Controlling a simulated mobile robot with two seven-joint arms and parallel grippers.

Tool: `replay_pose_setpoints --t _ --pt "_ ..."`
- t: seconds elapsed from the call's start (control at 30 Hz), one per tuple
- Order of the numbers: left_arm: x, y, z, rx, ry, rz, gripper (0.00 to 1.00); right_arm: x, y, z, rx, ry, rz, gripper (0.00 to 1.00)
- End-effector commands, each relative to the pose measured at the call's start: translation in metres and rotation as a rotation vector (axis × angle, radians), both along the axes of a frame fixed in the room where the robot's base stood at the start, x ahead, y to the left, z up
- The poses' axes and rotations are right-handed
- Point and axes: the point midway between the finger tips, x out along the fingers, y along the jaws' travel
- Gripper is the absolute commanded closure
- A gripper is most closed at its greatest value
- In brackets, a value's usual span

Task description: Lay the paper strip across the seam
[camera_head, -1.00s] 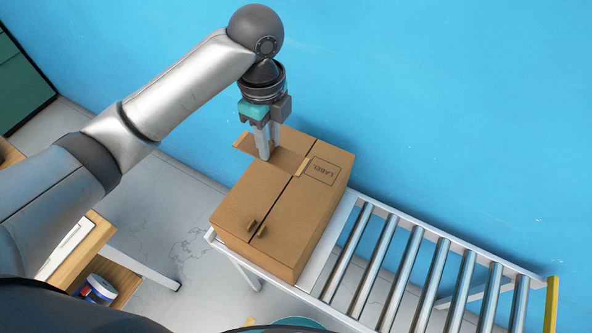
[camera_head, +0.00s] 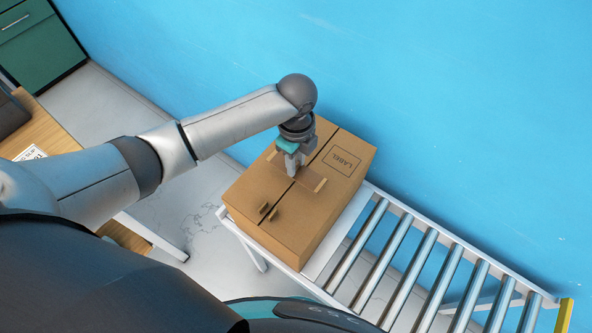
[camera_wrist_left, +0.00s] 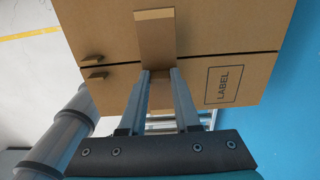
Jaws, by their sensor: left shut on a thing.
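A closed cardboard box (camera_head: 245,195) has a dark seam running along its top between two flaps. It also fills much of the wrist view (camera_wrist_left: 105,30). The brown paper strip (camera_head: 312,182) lies across the seam, at or very close to the box top; whether it touches all along I cannot tell. In the wrist view the strip (camera_wrist_left: 154,30) crosses the seam, with a paler band at its end. My left gripper (camera_head: 292,172) points down over the seam, shut on the strip's middle; its fingers (camera_wrist_left: 160,72) hide part of it. My right gripper is not in view.
The box stands at the left end of a roller conveyor (camera_head: 405,262) beside a blue wall (camera_head: 450,110). Two small brown tabs (camera_head: 268,212) stick up from the box near the seam's front end. A wooden table (camera_head: 50,135) stands at left.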

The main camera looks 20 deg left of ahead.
Motion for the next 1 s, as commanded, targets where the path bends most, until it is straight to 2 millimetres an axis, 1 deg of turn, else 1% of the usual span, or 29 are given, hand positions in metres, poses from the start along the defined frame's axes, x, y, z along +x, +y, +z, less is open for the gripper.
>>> replay_pose_setpoints --t 0.2,0.3,0.73,0.77,1.0 --pt "-0.001 0.000 -0.030 0.000 0.003 0.001 1.00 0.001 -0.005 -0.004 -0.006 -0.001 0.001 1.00" --pt "-0.001 0.000 -0.041 0.002 0.002 0.000 1.00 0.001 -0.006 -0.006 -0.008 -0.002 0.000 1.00" --pt "0.000 0.000 -0.047 0.000 0.001 -0.001 1.00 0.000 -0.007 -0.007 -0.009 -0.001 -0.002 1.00" --pt "0.000 0.000 -0.048 0.000 0.000 -0.001 0.68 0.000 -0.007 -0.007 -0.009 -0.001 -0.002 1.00" --pt "0.000 0.000 -0.047 0.000 0.000 -0.001 0.41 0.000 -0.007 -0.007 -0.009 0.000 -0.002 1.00"
